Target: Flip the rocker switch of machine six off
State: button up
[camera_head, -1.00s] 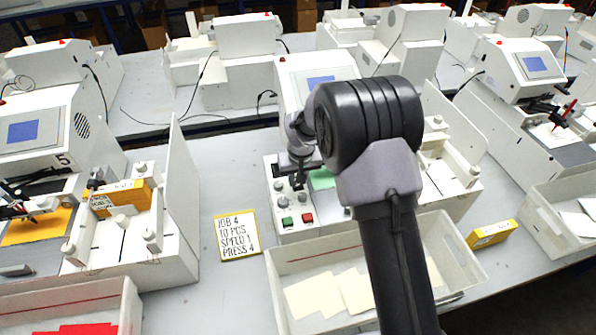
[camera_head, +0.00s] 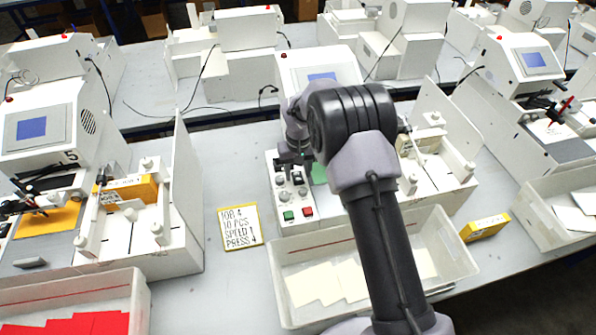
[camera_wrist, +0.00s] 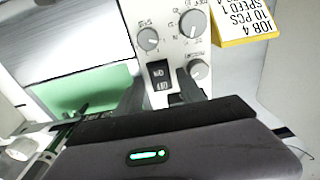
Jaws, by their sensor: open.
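The middle machine (camera_head: 320,70) stands behind my arm; its number is hidden, while the machine to its left carries a 5. The black rocker switch (camera_wrist: 160,74) shows in the wrist view on the white panel, among several grey knobs; I cannot tell which way it is tipped. In the head view my gripper hides it. My gripper (camera_wrist: 160,90) is open, its two dark fingers on either side of the switch in the wrist view, with nothing held. In the head view my gripper (camera_head: 291,160) is over the upper part of the control panel (camera_head: 291,193); contact cannot be told.
A green button (camera_head: 288,215) and a red button (camera_head: 307,211) are at the panel's front. A yellow-edged job card (camera_head: 240,227) lies left of it. A white bin (camera_head: 440,235) with cream sheets stands in front.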

aim_at(299, 180)
notch_tip(299, 180, up, 17)
jog(key=s+p, duration=0.1)
jog(key=p, duration=0.1)
jog(key=shift+r, duration=0.2)
jog(key=shift+d, duration=0.1)
jog(key=s+d+r+m+t+y+b, duration=0.1)
jog(key=s+d+r+m+b, duration=0.15)
jog(key=s+b, duration=0.4)
jog(key=s+d+r+m+t+b, duration=0.1)
jog(key=s+d+r+b, duration=0.2)
jog(key=s, duration=0.6)
jog(key=s+d+f+m+t+b, duration=0.1)
jog(key=s+f+b, duration=0.3)
jog(key=s, duration=0.5)
jog(key=s+d+f+m+t+b, duration=0.1)
jog(key=s+f+m+t+b, duration=0.1)
jog(key=s+f+b, duration=0.3)
jog(key=s+f, duration=0.1)
jog(key=s, duration=0.3)
jog(key=shift+d+y, duration=0.3)
jog(key=shift+y, duration=0.1)
